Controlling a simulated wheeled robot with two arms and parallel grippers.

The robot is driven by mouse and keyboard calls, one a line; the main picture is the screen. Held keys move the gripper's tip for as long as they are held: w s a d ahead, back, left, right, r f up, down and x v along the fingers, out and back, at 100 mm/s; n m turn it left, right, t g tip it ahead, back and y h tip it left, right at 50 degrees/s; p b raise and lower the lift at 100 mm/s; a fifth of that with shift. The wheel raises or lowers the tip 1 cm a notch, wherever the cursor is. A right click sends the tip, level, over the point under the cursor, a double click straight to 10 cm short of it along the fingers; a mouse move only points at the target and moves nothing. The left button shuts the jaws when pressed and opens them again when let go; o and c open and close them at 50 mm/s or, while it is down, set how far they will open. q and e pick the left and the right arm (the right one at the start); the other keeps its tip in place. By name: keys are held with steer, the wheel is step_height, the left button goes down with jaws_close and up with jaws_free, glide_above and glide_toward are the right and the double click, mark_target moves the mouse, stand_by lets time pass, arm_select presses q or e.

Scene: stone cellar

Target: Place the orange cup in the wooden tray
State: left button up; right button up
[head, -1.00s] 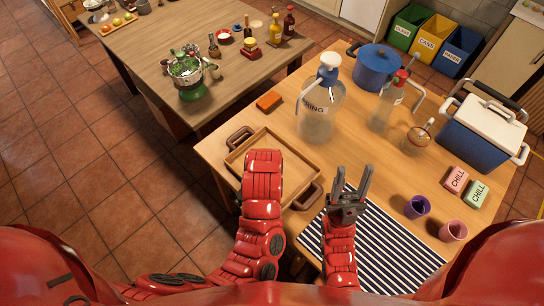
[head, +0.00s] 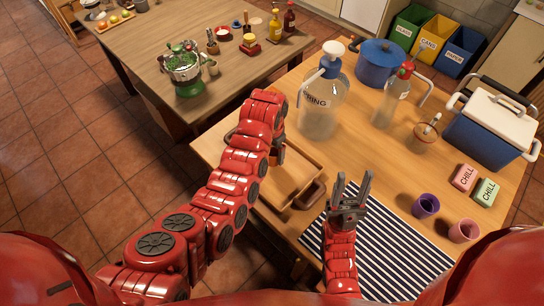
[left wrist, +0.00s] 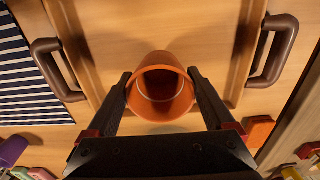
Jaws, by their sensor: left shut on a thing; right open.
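The orange cup (left wrist: 162,90) is between the fingers of my left gripper (left wrist: 160,74) in the left wrist view, its open mouth facing the camera. My left gripper is shut on it. The wooden tray (head: 290,180), with brown handles, lies on the table; in the left wrist view its floor (left wrist: 115,35) spreads behind the cup. The cup is over the tray's inside; I cannot tell whether its base touches the floor. My right gripper (head: 351,190) is open and empty above the striped mat.
The striped mat (head: 385,245) lies right of the tray. A purple cup (head: 426,205) and pink cup (head: 463,230) stand beyond it. A large pump bottle (head: 320,105) stands behind the tray. An orange block (left wrist: 258,130) lies outside the tray near its edge.

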mark_target(273, 154)
arm_select(q)
steer(key=shift+w+f, duration=0.1)
steer(key=shift+f+p, duration=0.9)
steer(key=shift+f, duration=0.75)
steer(key=shift+f, duration=0.1)
